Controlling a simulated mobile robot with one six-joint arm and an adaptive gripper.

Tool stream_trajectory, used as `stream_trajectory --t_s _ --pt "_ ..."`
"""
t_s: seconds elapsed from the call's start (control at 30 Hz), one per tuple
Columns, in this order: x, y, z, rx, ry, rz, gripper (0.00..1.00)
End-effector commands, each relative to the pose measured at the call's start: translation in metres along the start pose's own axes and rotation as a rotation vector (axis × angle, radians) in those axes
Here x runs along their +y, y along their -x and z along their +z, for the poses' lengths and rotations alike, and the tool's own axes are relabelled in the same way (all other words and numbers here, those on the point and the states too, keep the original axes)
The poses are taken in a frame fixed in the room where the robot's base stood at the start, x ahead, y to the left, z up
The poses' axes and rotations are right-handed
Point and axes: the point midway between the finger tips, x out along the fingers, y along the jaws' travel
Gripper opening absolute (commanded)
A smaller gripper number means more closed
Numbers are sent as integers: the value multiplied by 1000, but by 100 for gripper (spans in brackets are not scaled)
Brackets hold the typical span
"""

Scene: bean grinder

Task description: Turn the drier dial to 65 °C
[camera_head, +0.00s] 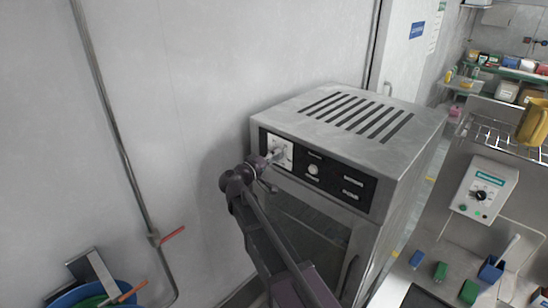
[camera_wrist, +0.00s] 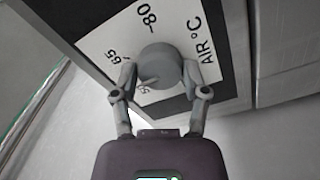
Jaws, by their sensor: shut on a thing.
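The drier is a steel cabinet (camera_head: 300,112) with a black control panel on its upper front. Its dial is a round grey knob (camera_wrist: 162,62) on a white plate (camera_wrist: 105,42) marked "AIR °C", with 80, 65 and a partly hidden number beginning with 5. The knob's pointer appears to face the lower left, near that partly hidden number, below the 65 mark. My gripper (camera_wrist: 160,74) has one finger on each side of the knob and is shut on it. In the head view my gripper (camera_head: 272,160) is at the white plate, partly covering the dial.
The panel also has a pale round knob (camera_head: 313,169) and small labelled plates to the right. A wall pipe (camera_head: 118,140) with a red handle is at left. A bench with a white control box (camera_head: 484,190) and small coloured containers stands at right.

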Motion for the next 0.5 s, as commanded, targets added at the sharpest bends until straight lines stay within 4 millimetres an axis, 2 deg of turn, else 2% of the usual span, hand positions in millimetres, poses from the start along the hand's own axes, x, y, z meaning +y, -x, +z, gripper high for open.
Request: stream_trajectory --t_s 0.5 --pt "0 -1 1 -2 -466 2 11"
